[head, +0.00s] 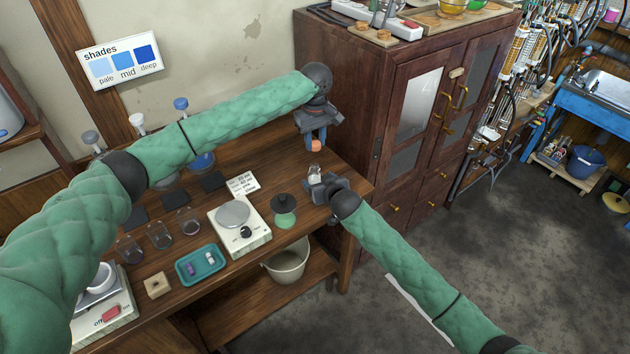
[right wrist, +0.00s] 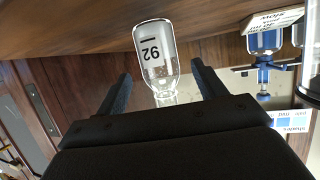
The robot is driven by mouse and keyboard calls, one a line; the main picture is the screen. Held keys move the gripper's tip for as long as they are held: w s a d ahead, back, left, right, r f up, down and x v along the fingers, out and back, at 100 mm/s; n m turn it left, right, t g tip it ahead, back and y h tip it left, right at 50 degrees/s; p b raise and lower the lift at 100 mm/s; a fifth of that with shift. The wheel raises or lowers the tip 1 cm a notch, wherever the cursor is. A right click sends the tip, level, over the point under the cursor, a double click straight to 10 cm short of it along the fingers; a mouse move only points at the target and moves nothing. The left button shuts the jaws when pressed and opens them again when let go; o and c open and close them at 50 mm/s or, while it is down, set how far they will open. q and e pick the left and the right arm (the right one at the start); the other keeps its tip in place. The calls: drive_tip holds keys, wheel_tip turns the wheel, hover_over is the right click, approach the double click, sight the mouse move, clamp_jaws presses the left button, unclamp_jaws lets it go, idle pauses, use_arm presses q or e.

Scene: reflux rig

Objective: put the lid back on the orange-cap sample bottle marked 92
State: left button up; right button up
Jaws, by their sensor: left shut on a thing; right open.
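The sample bottle (head: 315,171) is small, clear and open-topped, near the far right end of the bench. In the right wrist view, which is upside down, the bottle (right wrist: 154,52) shows a black 92, and its neck lies between my fingers. My right gripper (head: 318,180) is open, its fingers apart on either side with gaps to the glass. My left gripper (head: 316,136) points down and is shut on the orange cap (head: 315,146). The cap is above the bottle, apart from its mouth.
A balance (head: 240,222), a dark-lidded green jar (head: 284,210), a teal tray (head: 201,265) and several beakers (head: 159,236) stand on the bench to the left. A wooden cabinet (head: 390,120) rises behind. A bucket (head: 287,263) sits on the lower shelf.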

sight(318, 180)
drive_tip(key=shift+x, duration=2.1)
drive_tip(key=shift+c, duration=0.4)
drive_tip(key=c, duration=1.4)
use_arm(q)
drive_tip(key=shift+f, duration=2.5)
drive_tip(key=shift+f, duration=0.9)
drive_tip(key=shift+f, duration=0.55)
use_arm(e)
clamp_jaws()
